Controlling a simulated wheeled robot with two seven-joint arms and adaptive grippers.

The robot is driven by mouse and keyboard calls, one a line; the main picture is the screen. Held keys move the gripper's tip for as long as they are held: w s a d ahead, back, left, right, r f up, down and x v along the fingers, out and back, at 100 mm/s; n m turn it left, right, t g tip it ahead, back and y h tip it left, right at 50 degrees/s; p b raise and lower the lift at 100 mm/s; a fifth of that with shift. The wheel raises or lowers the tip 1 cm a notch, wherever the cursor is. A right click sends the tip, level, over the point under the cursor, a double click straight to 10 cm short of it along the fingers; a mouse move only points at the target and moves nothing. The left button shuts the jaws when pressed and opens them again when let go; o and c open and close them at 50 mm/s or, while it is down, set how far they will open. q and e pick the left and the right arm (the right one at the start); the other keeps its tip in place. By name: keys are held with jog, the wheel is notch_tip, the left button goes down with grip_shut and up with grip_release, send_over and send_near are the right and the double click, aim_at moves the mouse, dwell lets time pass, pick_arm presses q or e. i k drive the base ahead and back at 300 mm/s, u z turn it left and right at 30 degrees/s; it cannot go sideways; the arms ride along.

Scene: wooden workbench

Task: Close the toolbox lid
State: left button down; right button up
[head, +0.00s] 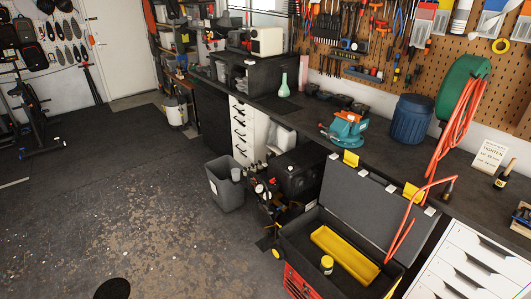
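The toolbox (298,253) stands on the floor at the lower right, in front of the workbench. Its dark grey lid (365,205) is raised and leans back toward the bench, with yellow latches (351,158) on its upper edge. A yellow tray (345,255) lies inside the open box. A small yellow container with a white top (327,264) is at the box's front part. The bottom of the toolbox is cut off by the picture edge. Neither of my grippers is in view.
The dark workbench (300,112) runs behind the toolbox, with a teal vise (347,130) and a blue bin (411,119) on it. An orange hose (459,120) hangs down beside the lid. A compressor (293,175) and grey bin (224,184) stand left of the toolbox.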

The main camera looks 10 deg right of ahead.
aim_at(374, 207)
jog(key=u, duration=0.25)
jog(key=i, duration=0.85)
jog(key=u, duration=0.05)
